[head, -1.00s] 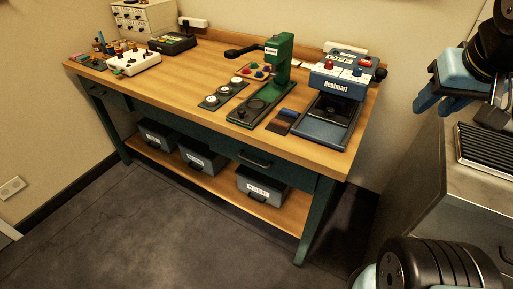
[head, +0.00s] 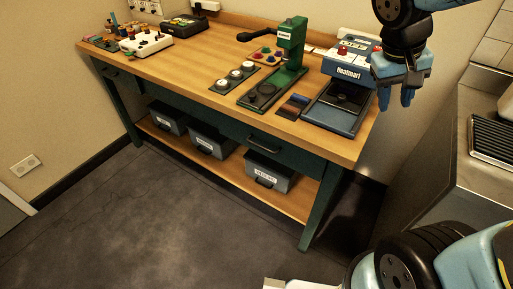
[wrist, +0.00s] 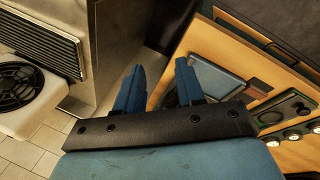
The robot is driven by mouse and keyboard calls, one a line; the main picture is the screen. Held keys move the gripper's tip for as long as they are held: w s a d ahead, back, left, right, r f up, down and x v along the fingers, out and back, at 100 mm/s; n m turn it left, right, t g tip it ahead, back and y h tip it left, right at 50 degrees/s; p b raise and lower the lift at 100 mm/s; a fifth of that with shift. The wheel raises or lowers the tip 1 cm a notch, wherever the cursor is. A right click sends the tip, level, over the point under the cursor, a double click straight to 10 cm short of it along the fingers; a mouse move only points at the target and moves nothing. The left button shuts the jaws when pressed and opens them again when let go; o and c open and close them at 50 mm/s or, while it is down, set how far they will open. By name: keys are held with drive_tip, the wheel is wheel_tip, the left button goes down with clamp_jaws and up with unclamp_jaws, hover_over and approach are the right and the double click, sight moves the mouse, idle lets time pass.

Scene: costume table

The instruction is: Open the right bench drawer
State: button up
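The workbench (head: 190,72) has a wooden top and dark green legs. Its right drawer (head: 290,154) is a dark green front under the right part of the top, with a black bar handle (head: 264,144). The drawer front looks flush with the bench, so it appears closed. My gripper (head: 396,97) has blue fingers and hangs in the air at the bench's right end, to the right of the heat press and away from the handle. In the wrist view my gripper (wrist: 160,85) has its two fingers apart with nothing between them.
A blue heat press (head: 335,107) and a green hand press (head: 285,70) stand on the right of the top. Grey bins (head: 268,172) sit on the lower shelf. A metal counter (head: 478,190) stands at the right. The floor (head: 150,225) before the bench is clear.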

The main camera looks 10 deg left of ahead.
drive_tip(key=w+a+f+n+t+h, duration=0.2)
drive_tip(key=w+a+f+n+h, duration=0.1)
drive_tip(key=a+f, duration=0.5)
drive_tip(key=w+a+f+n+t+h, duration=0.25)
drive_tip(key=a+f, duration=0.35)
drive_tip(key=a, duration=0.4)
drive_tip(key=s+a+f+n+t+y, duration=0.1)
drive_tip(key=s+a+f+n+t, duration=0.25)
drive_tip(key=a+f, duration=0.5)
drive_tip(key=s+a+f+n+t+y, duration=0.25)
drive_tip(key=a+f+t, duration=0.25)
drive_tip(key=a+f, duration=0.35)
drive_tip(key=r+x, duration=0.1)
drive_tip(key=x, duration=1)
drive_tip(key=shift+w+d+f+h, duration=0.15)
drive_tip(key=shift+w+d+h, duration=0.25)
drive_tip(key=shift+c, duration=0.2)
clamp_jaws()
